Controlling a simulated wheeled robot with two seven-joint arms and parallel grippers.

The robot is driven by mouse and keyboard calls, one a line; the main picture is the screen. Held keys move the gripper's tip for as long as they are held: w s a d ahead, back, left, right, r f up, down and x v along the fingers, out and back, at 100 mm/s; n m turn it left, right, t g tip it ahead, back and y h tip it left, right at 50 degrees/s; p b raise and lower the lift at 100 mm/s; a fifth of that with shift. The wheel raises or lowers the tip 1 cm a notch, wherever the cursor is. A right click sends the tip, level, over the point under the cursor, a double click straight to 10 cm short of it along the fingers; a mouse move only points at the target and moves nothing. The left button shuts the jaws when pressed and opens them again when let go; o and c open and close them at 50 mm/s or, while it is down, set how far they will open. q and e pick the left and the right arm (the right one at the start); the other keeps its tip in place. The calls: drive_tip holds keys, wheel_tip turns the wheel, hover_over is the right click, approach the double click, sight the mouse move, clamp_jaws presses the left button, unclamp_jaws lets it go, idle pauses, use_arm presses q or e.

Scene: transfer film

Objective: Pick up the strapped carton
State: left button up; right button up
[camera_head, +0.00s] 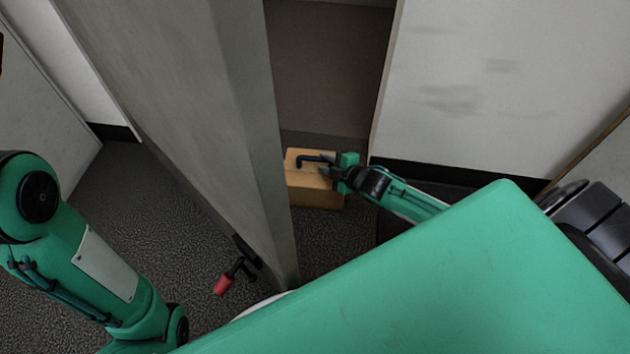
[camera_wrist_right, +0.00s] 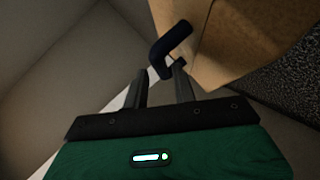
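The carton (camera_head: 313,190) is a tan box on the floor, just past the edge of a grey door. A dark blue bent strap or handle (camera_head: 312,159) shows at its top. In the right wrist view the carton (camera_wrist_right: 240,40) fills the upper right, with the dark bent handle (camera_wrist_right: 172,46) in front of it. My right gripper (camera_head: 328,172) is at the carton's upper right. In its wrist view the fingers (camera_wrist_right: 159,80) are apart, with the handle's lower end near or between the tips; contact cannot be told. My left arm shows, but its gripper is out of view.
A tall grey door or panel (camera_head: 190,100) stands left of the carton and partly hides it. A black lever with a red end (camera_head: 222,285) shows near its lower edge. A pale wall (camera_head: 490,80) closes the right. Dark carpet (camera_head: 110,210) is open at left.

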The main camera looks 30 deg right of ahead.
sight(318, 160)
drive_tip(key=b+x, duration=0.2)
drive_tip(key=x, duration=0.1)
drive_tip(key=shift+a+f+b, duration=0.15)
drive_tip(key=shift+a+b, duration=0.05)
drive_tip(key=shift+b, duration=0.15)
drive_tip(key=shift+w+a+f+b, duration=0.2)
drive_tip(key=shift+w+b, duration=0.2)
drive_tip(key=shift+w, duration=0.25)
drive_tip(key=shift+r, duration=0.1)
drive_tip(key=shift+c, duration=0.5)
clamp_jaws()
drive_tip(key=shift+r, duration=0.1)
